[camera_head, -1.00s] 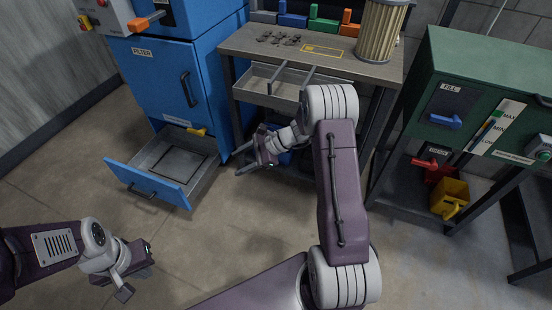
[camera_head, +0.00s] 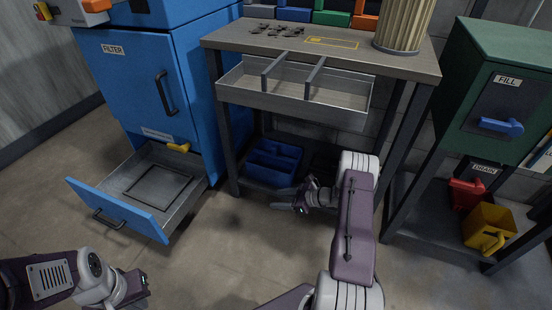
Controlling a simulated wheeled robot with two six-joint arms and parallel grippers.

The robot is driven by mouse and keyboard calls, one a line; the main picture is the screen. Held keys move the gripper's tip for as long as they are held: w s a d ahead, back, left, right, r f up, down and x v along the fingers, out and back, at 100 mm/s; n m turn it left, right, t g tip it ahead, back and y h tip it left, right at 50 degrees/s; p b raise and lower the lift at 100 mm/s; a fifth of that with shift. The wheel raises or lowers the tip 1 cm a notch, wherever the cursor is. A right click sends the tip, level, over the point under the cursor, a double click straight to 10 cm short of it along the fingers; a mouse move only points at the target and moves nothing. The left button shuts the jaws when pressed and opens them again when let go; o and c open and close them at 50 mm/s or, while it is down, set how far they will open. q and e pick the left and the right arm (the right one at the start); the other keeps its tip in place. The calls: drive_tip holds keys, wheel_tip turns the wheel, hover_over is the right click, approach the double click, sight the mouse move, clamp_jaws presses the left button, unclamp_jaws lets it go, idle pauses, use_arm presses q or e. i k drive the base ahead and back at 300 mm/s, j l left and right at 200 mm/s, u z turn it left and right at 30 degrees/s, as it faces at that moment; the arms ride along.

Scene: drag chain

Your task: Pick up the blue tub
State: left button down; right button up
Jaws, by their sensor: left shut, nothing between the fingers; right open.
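The blue tub (camera_head: 290,158) sits on the lower shelf under the workbench, at the centre of the head view. It is open at the top and its inside looks divided. My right gripper (camera_head: 280,200) is open and empty, just in front of and below the tub, and apart from it as far as I can see. My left gripper (camera_head: 142,288) is shut and empty at the bottom left, far from the tub and partly cut off by the frame edge.
The workbench (camera_head: 228,42) has an open divided drawer (camera_head: 290,105) above the tub. The blue cabinet's lower drawer (camera_head: 120,210) is pulled out at the left. A yellow container (camera_head: 480,222) and a red one (camera_head: 466,193) stand at the right. The floor in front is clear.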

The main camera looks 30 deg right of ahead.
sight(277, 164)
drive_tip(key=i+l, duration=0.8)
drive_tip(key=i, duration=0.1)
